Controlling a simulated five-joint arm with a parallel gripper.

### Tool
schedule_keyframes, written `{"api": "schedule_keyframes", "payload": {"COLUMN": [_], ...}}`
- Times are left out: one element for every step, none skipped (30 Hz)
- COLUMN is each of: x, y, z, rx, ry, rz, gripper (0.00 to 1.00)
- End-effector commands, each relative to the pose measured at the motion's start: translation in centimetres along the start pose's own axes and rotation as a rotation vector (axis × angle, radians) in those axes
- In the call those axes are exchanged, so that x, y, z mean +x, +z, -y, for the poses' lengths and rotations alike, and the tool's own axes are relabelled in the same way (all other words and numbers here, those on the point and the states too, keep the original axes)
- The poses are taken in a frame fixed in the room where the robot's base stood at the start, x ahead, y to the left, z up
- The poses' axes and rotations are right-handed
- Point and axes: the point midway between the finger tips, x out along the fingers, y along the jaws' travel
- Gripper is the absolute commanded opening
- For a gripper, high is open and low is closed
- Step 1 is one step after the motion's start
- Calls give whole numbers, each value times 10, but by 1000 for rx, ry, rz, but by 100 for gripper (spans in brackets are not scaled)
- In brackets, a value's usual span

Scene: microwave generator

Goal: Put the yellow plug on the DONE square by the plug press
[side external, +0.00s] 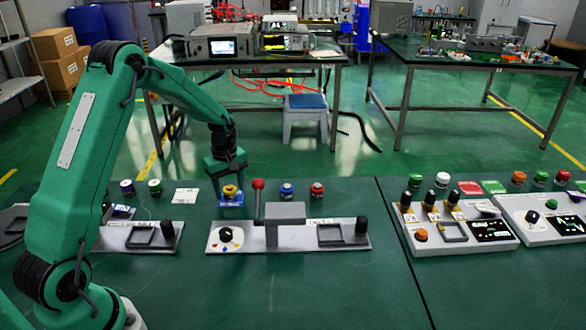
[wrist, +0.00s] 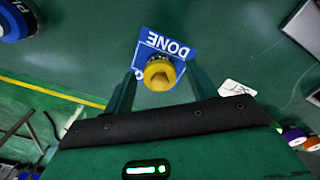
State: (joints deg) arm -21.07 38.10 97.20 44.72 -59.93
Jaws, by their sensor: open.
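The yellow plug (side external: 230,191) stands upright on the blue DONE square (side external: 236,202), left of the plug press (side external: 285,211) with its red-knobbed lever. In the wrist view the plug (wrist: 160,76) covers one side of the square (wrist: 168,47), and the word DONE is readable beside it. My gripper (side external: 226,179) is directly over the plug and open. In the wrist view its two fingers (wrist: 160,92) are on either side of the plug, with visible gaps. The plug's underside is hidden.
A blue plug (side external: 287,191) and a red plug (side external: 317,190) stand right of the lever. The press's white base (side external: 350,246) carries a dial and a square frame.

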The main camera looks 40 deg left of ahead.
Motion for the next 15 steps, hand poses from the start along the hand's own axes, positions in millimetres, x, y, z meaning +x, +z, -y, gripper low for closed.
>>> {"api": "schedule_keyframes", "payload": {"x": [-4, -6, -10, -13, -17, -22, -26, -30, -36, -41, -46, -53, -58, -63, -70], "y": [0, 0, 0, 0, 0, 0, 0, 0, 0, 0, 0, 0, -1, 0, 0], "z": [0, 0, 0, -1, -1, 0, 0, -1, -1, -1, -1, -1, -1, -1, -1], "rx": [0, 0, 0, 0, 0, 0, 0, 0, 0, 0, 0, 0, 0, 0, 0], "ry": [2, 1, 2, 2, 3, 3, 2, 3, 4, 3, 4, 4, 4, 4, 4], "rz": [-1, -1, -1, -1, -2, -2, -1, -2, -2, -2, -2, -2, -3, -2, -2], "gripper": [57, 57, 57, 57, 57, 57, 57, 57, 57, 57, 57, 57, 57, 57, 57]}}
